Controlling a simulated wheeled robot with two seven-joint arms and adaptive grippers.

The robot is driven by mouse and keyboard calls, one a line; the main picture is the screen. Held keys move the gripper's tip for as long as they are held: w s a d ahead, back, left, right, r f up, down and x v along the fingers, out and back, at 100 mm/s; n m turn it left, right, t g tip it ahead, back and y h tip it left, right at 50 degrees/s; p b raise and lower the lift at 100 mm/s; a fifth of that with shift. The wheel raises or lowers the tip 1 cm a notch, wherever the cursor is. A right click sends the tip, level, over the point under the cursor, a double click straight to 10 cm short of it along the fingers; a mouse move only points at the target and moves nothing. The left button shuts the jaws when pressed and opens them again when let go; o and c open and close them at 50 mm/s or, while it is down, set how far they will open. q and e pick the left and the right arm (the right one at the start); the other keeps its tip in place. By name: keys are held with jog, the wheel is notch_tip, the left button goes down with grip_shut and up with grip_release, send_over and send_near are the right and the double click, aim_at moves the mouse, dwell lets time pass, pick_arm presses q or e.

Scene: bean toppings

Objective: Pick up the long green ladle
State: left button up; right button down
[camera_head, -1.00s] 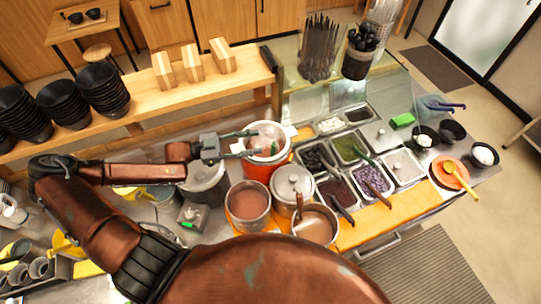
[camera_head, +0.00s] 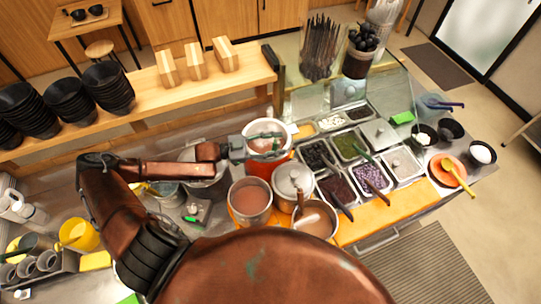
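My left gripper (camera_head: 276,145) reaches in from the left, over the white-rimmed orange-red pot (camera_head: 283,131). Its two fingers are apart, one toward the back and one toward the front of the pot's mouth. A small green piece, perhaps the green ladle (camera_head: 275,144), shows between or near the fingertips. The fingers partly cover it, and its lower part is hidden in the pot. I see no clear grip on it. My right gripper is not in view.
A lidded steel pot (camera_head: 293,178) and two open pots with brown contents (camera_head: 249,203) stand close in front. Topping trays with spoons (camera_head: 371,178) lie to the right. Stacks of black bowls (camera_head: 107,88) and wooden blocks (camera_head: 196,62) stand on the back shelf.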

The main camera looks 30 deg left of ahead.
pick_arm(q)
jog(key=shift+a, duration=0.1)
jog(key=shift+c, duration=0.3)
jog(key=c, duration=0.6)
grip_shut()
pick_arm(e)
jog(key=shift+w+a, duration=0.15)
